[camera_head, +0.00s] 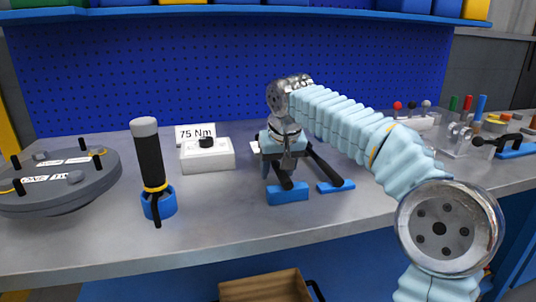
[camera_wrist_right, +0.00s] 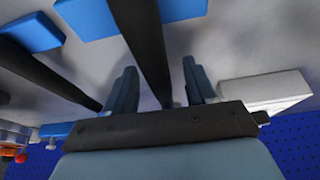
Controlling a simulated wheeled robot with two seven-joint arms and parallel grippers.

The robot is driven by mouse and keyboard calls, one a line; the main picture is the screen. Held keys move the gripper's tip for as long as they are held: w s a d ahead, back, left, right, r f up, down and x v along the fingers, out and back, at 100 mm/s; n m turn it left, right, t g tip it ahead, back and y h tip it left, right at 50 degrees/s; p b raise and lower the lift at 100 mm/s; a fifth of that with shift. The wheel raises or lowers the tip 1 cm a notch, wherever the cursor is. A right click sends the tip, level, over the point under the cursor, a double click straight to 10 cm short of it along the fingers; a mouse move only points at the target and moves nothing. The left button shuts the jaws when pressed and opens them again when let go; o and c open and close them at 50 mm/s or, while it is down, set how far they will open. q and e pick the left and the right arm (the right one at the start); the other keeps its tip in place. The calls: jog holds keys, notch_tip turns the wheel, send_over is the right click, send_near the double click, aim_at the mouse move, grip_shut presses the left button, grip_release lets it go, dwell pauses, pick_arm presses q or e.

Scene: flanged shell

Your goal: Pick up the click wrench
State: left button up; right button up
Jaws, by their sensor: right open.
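A long black bar, which looks like the click wrench (camera_head: 285,180), lies on a blue rest on the bench, below my right gripper (camera_head: 280,158). In the right wrist view the bar (camera_wrist_right: 140,30) runs between the two open blue fingers of the gripper (camera_wrist_right: 157,75). The fingers stand apart on either side of it; I cannot tell whether they touch it. The bar's far end is hidden by the gripper. A second black bar (camera_head: 325,166) lies to the right on another blue rest (camera_head: 335,187). My left gripper is not in view.
A white box (camera_head: 207,158) with a black knob stands left, below a "75 Nm" sign (camera_head: 196,133). A black upright handle (camera_head: 148,165) stands in a blue holder. A round dark flange (camera_head: 60,185) is far left. Levers and tools (camera_head: 470,135) crowd the right.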

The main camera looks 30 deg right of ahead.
jog(key=shift+f, duration=0.2)
grip_shut()
jog(key=shift+w+r, duration=0.1)
jog(key=shift+r, duration=0.6)
jog(key=v, duration=0.2)
jog(key=p+v, duration=0.1)
jog(key=v, duration=0.2)
jog(key=a+v, duration=0.1)
jog(key=v, duration=0.2)
jog(key=shift+s+a+f+p, duration=0.1)
jog(key=shift+s+f+p, duration=0.1)
jog(key=shift+s+p, duration=0.1)
jog(key=s+a+r, duration=0.4)
jog(key=s, duration=0.5)
jog(key=shift+a+r, duration=0.3)
jog(key=shift+r, duration=0.1)
jog(key=shift+w, duration=0.1)
